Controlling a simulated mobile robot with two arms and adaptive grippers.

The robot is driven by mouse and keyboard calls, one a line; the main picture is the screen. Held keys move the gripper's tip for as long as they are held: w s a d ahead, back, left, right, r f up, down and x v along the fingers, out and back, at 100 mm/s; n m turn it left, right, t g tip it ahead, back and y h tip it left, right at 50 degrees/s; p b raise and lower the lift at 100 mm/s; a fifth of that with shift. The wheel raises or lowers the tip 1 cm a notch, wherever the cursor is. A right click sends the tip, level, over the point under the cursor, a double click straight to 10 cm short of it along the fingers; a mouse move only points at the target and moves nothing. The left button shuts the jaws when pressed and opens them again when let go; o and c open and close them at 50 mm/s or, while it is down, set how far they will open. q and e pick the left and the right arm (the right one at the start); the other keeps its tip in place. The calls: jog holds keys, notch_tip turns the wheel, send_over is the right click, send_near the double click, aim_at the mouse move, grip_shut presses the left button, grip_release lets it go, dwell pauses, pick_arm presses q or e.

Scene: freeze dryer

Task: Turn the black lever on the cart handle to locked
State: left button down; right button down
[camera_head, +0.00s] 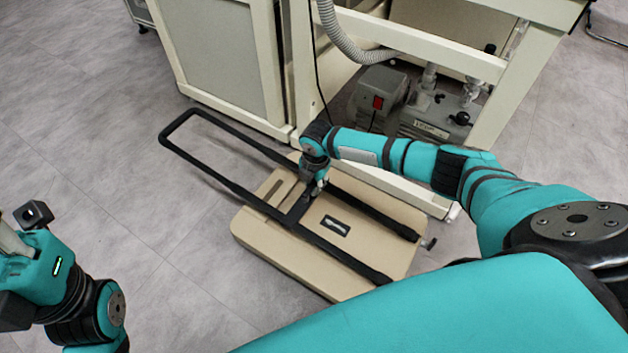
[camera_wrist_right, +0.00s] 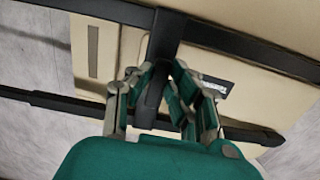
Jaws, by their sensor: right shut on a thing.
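The cart (camera_head: 262,245) has a beige platform and lies at the foot of the cream frame. Its black U-shaped handle (camera_head: 215,180) lies low over the platform and sticks out to the left. My right gripper (camera_head: 309,194) points down between the two handle rails. In the right wrist view its fingers (camera_wrist_right: 152,95) stand on both sides of a black bar (camera_wrist_right: 166,38) that runs across from one rail, and they are shut on it. I cannot make out a lever apart from this bar. My left gripper (camera_head: 27,222) is partly visible at the left edge, away from the cart.
The cream frame (camera_head: 380,180) rises close behind the cart. A pump (camera_head: 430,122), a grey box with a red switch (camera_head: 378,102) and a ribbed hose (camera_head: 340,35) are under it. A small dark knob (camera_head: 429,243) sits at the platform's right edge. The floor to the left is clear.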

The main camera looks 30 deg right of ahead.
jog(key=shift+a+n, duration=0.15)
jog(key=shift+n, duration=0.15)
dwell(0.4)
jog(key=c, duration=1.2)
grip_release()
jog(key=shift+c, duration=0.2)
notch_tip(320, 180, up, 12)
jog(key=s, duration=0.1)
jog(key=shift+s, duration=0.2)
